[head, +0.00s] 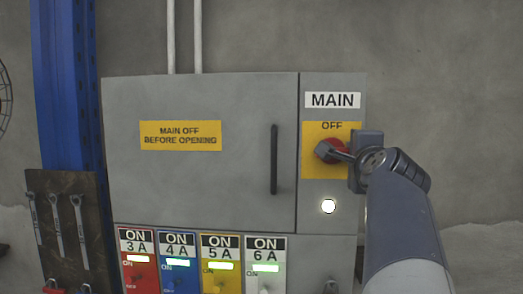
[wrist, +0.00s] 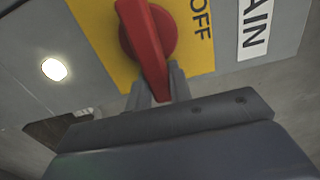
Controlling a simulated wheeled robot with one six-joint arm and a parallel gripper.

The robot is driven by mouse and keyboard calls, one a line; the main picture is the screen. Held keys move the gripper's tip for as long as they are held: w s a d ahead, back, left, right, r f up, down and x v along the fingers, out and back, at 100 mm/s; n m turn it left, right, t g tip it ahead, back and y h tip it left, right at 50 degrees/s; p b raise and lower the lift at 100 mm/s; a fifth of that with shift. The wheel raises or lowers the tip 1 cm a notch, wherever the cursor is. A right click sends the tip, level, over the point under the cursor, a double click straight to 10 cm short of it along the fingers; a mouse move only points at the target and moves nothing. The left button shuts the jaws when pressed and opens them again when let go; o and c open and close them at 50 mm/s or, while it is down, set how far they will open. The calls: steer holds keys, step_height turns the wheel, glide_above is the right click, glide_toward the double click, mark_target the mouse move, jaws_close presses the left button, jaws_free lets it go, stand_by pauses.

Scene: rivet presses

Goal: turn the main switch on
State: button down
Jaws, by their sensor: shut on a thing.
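The main switch is a red rotary knob (head: 327,149) on a yellow plate (head: 316,169) marked OFF, under the MAIN label (head: 333,100). My gripper (head: 341,154) reaches it from the right. In the wrist view the red knob (wrist: 150,45) is large, and its bar points down the picture toward my gripper (wrist: 158,88). The fingers are shut on the bar's end, one on each side. In the head view, the fingers hide part of the knob. Any ON marking on the plate is not visible.
A white lamp (head: 328,206) glows below the switch. The grey cabinet door (head: 200,190) with a black handle (head: 274,160) is at left. A tool board (head: 62,225) hangs at far left.

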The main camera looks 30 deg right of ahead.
stand_by(0.3)
steer(key=c, duration=1.3)
jaws_free()
